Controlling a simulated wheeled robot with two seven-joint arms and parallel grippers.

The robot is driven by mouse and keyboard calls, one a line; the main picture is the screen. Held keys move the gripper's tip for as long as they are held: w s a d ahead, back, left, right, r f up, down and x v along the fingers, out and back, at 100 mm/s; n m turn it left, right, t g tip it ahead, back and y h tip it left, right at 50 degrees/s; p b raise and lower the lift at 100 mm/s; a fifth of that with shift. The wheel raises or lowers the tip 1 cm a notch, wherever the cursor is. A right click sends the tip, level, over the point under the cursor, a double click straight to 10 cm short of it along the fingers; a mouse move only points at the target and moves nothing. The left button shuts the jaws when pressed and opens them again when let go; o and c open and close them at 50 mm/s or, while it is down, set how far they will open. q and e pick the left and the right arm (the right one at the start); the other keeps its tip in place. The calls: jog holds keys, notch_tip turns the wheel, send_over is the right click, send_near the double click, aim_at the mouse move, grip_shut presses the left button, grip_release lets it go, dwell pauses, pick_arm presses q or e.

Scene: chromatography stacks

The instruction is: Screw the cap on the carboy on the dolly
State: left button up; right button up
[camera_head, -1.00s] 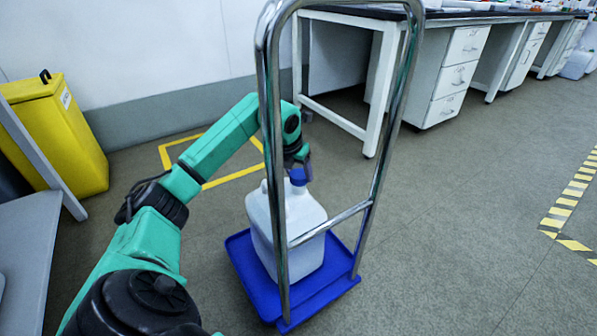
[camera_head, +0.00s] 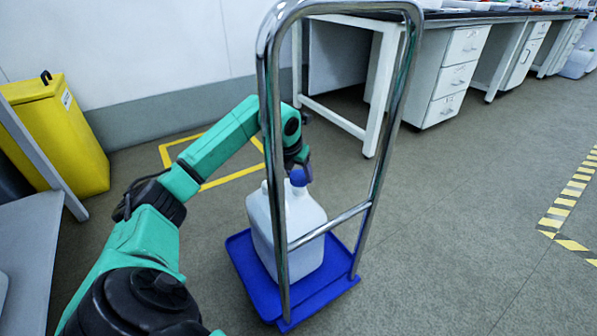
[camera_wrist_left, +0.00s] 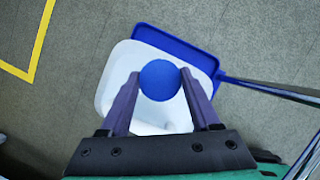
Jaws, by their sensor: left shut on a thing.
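A white carboy (camera_head: 301,232) stands upright on the blue dolly (camera_head: 335,287), behind the dolly's metal handle. The blue cap (camera_head: 298,177) sits at the top of the carboy's neck. My left gripper (camera_head: 303,168) comes down from above and is shut on the cap. In the left wrist view the round blue cap (camera_wrist_left: 160,80) lies between the two purple fingers of my left gripper (camera_wrist_left: 159,88), with the white carboy (camera_wrist_left: 118,72) and the blue dolly (camera_wrist_left: 182,46) beneath. The cap hides the carboy's mouth, so I cannot tell how tightly it is seated. My right gripper is not in view.
The dolly's chrome handle (camera_head: 378,165) rises in front of the carboy, close to my left arm. A yellow bin (camera_head: 60,135) stands at left beside a grey table (camera_head: 25,255). A white bench (camera_head: 455,75) runs along the back. The floor at right is clear.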

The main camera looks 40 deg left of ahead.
pick_arm(q)
jog(key=shift+f, duration=0.1)
dwell(0.4)
jog(key=shift+f+b, duration=0.55)
jog(key=shift+f, duration=0.45)
jog(key=shift+f, duration=0.1)
jog(key=shift+f, duration=0.5)
jog(key=o, duration=1.4)
jog(key=shift+c, duration=0.4)
